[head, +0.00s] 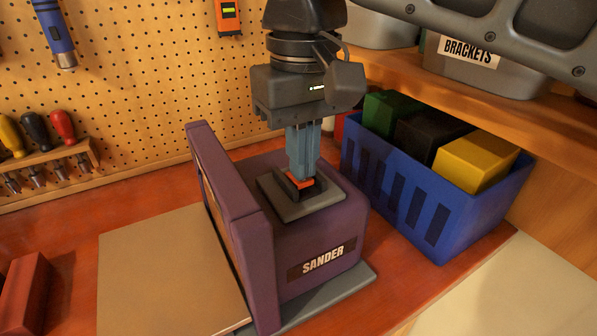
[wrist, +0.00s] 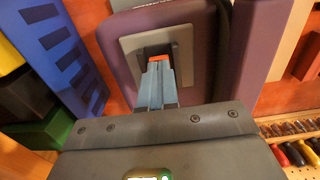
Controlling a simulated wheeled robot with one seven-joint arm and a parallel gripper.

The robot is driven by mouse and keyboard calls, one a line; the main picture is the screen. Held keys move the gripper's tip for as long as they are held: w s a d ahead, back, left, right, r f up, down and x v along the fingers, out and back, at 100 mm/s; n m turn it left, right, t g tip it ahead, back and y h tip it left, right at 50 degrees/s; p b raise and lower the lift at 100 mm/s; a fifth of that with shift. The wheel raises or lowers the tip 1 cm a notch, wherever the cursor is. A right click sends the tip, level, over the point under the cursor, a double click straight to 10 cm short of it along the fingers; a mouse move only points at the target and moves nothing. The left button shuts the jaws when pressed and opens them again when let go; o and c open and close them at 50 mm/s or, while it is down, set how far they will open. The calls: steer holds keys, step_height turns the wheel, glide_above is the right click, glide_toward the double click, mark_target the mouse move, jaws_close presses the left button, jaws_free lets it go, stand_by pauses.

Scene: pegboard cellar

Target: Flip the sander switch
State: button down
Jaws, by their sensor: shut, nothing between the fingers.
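The purple sander (head: 320,232) stands on the red-brown bench, with a "SANDER" label on its front. A grey switch plate (head: 318,210) lies on its top and holds a small orange-red rocker switch (head: 296,186) in a dark frame. My gripper (head: 301,178) points down over the plate with its fingers shut and empty. Its fingertips are at the switch and partly hide it; I cannot tell if they touch. In the wrist view the fingertips (wrist: 158,68) are at the orange-red switch (wrist: 158,58) on the plate (wrist: 180,48).
A blue crate (head: 425,220) with green, black and yellow boxes stands right of the sander. A shelf with a "BRACKETS" bin (head: 480,72) is above it. A tan board (head: 165,270) lies at left. Screwdrivers (head: 38,135) hang on the pegboard wall.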

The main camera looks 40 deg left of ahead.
steer(key=shift+f, duration=0.4)
stand_by(0.3)
step_height(320, 180, up, 7)
steer(key=p, duration=0.7)
stand_by(0.6)
